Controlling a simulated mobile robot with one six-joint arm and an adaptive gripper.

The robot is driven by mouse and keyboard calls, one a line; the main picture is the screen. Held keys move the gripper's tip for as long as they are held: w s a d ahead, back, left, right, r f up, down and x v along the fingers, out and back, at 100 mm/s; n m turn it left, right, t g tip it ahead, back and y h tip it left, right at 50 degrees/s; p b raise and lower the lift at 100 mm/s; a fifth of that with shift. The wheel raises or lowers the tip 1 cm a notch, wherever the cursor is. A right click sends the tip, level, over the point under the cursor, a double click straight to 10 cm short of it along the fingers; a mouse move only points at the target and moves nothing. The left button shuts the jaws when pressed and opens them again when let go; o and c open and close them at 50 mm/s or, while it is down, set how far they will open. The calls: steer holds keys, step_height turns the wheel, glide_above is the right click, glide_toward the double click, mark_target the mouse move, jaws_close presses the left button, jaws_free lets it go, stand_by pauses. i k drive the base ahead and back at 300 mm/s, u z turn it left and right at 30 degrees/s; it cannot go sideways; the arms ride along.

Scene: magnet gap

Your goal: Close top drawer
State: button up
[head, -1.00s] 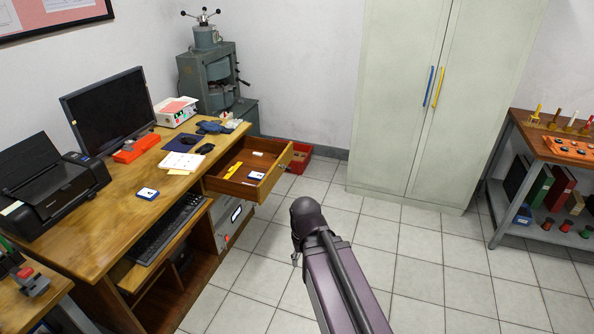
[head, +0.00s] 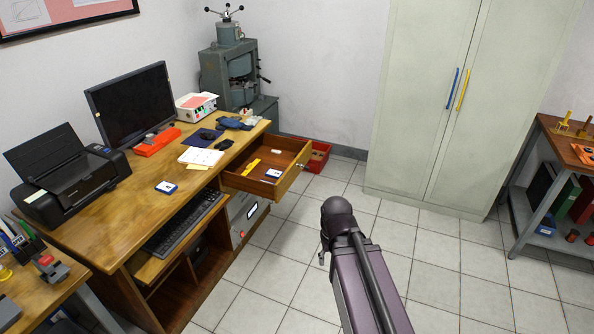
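The top drawer (head: 251,185) of the wooden desk is pulled well out on the desk's right side. Its wooden front with a small knob (head: 299,166) faces right, towards the cabinet. Inside lie a yellow item (head: 251,165), a blue-and-white box (head: 272,174) and a small pale item (head: 275,149). My arm, a purple link with a dark rounded joint, stands in front of the drawer to the lower right, apart from it. No gripper fingers can be made out.
The desk top (head: 130,210) holds a printer (head: 75,175), a monitor (head: 132,103) and small items. A red bin (head: 318,156) stands on the floor behind the drawer. A pale cabinet (head: 430,120) stands at the back. A shelf unit (head: 545,215) is at right. Tiled floor (head: 440,270) lies clear between.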

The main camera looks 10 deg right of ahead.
mark_target(261, 147)
steer(key=u, duration=0.05)
steer(key=i, duration=1)
steer(key=z, duration=0.05)
